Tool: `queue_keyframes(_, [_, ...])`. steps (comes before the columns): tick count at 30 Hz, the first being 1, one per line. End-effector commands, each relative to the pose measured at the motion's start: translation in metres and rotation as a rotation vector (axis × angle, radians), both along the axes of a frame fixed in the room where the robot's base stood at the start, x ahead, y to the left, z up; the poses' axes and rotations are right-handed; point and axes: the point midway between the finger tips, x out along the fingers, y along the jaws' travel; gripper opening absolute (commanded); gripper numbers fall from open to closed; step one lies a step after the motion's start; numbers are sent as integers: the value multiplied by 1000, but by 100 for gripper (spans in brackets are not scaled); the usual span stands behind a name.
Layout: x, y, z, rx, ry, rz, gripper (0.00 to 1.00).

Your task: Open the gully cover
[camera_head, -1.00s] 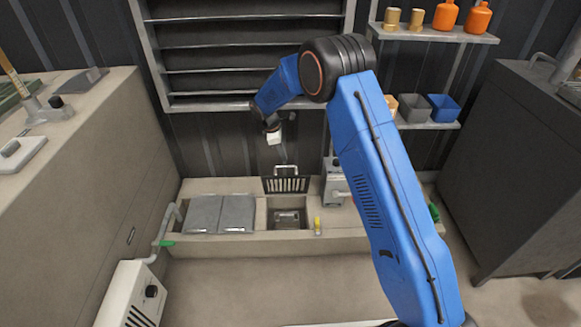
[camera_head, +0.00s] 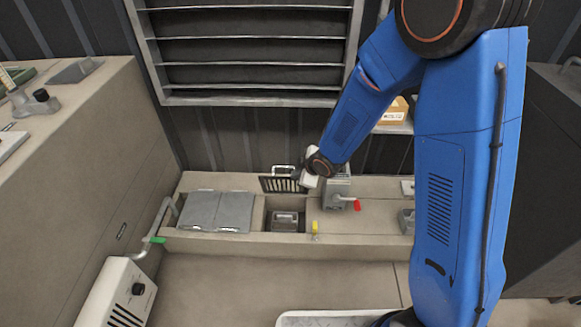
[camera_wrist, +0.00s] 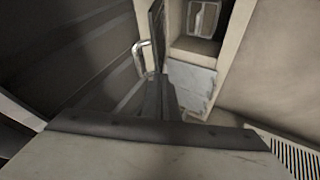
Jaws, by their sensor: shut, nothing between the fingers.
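The gully cover, a dark slatted grate (camera_head: 283,185) with a pale bar handle (camera_head: 284,169), stands upright at the back edge of the open gully pit (camera_head: 285,219). A small grey box-like piece shows inside the pit. My gripper (camera_head: 299,176) is beside the grate's right end, low and close to it; whether it touches cannot be told. In the wrist view my shut, empty gripper (camera_wrist: 161,98) points past the grate's dark edge (camera_wrist: 156,28) and its handle (camera_wrist: 139,56), with the pit (camera_wrist: 195,40) beyond.
Two grey flat plates (camera_head: 216,210) lie left of the pit. A grey box with a red lever (camera_head: 340,194) stands close on the right, and a yellow piece (camera_head: 315,229) sits at the pit's front right. A louvred panel (camera_head: 255,50) is on the wall behind.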

Motion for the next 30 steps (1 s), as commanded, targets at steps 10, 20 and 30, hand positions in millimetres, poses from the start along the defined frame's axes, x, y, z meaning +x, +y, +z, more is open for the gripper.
queue_keyframes(10, [-10,6,-5,45,-12,1,0])
queue_keyframes(20, [12,22,-38,43,-10,1,0])
queue_keyframes(30, [35,40,-73,42,-11,0,0])
